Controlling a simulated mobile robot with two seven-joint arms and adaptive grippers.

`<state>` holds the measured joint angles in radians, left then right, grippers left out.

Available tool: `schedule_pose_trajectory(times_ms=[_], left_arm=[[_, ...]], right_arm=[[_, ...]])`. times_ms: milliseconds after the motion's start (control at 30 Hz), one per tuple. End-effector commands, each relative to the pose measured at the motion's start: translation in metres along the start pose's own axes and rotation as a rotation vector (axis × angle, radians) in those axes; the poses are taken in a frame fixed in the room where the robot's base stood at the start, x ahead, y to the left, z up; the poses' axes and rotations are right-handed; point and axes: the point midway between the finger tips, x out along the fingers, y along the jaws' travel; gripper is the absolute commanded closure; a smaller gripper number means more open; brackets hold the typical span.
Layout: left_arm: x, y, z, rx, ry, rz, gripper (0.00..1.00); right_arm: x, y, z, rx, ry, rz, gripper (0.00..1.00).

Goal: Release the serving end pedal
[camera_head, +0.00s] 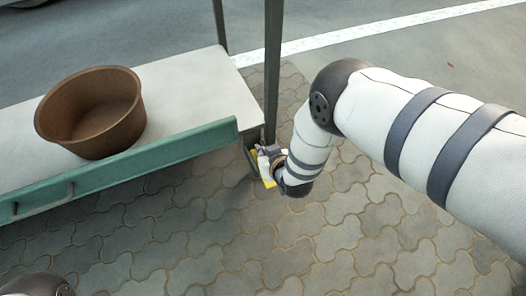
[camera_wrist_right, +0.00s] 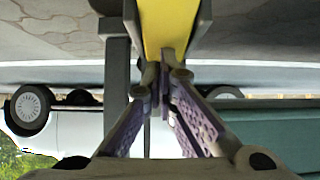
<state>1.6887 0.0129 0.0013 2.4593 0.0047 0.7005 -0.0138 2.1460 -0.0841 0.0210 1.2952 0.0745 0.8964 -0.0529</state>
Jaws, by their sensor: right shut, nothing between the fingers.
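The pedal is a yellow piece (camera_head: 266,180) low at the right end of the cart, partly hidden by my right gripper. In the right wrist view, the yellow pedal (camera_wrist_right: 165,25) fills the top middle, set in a dark frame. My right gripper (camera_head: 266,153) is at this end of the cart, beside the pedal. In the right wrist view its fingers (camera_wrist_right: 163,80) are shut together with nothing between them, and the tips appear close to the pedal's edge. I cannot tell whether they touch. My left gripper is not in view.
The cart has a pale top (camera_head: 185,95), a teal front (camera_head: 150,155) with a handle, and dark upright posts (camera_head: 272,60). A brown clay bowl (camera_head: 92,112) stands on top. Paving (camera_head: 210,235) in front is clear. A white vehicle (camera_wrist_right: 60,130) appears upside down in the wrist view.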

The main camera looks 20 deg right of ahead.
Motion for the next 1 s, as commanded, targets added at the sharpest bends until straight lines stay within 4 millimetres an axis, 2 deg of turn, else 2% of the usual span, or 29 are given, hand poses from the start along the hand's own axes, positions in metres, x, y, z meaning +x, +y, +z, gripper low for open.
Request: schedule_pose_trajectory(times_ms=[667,1000], left_arm=[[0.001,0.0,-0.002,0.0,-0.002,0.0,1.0],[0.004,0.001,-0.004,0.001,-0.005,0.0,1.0]], right_arm=[[0.009,0.0,-0.001,-0.001,-0.172,0.0,1.0],[0.018,0.0,0.001,0.0,-0.174,0.0,1.0]])
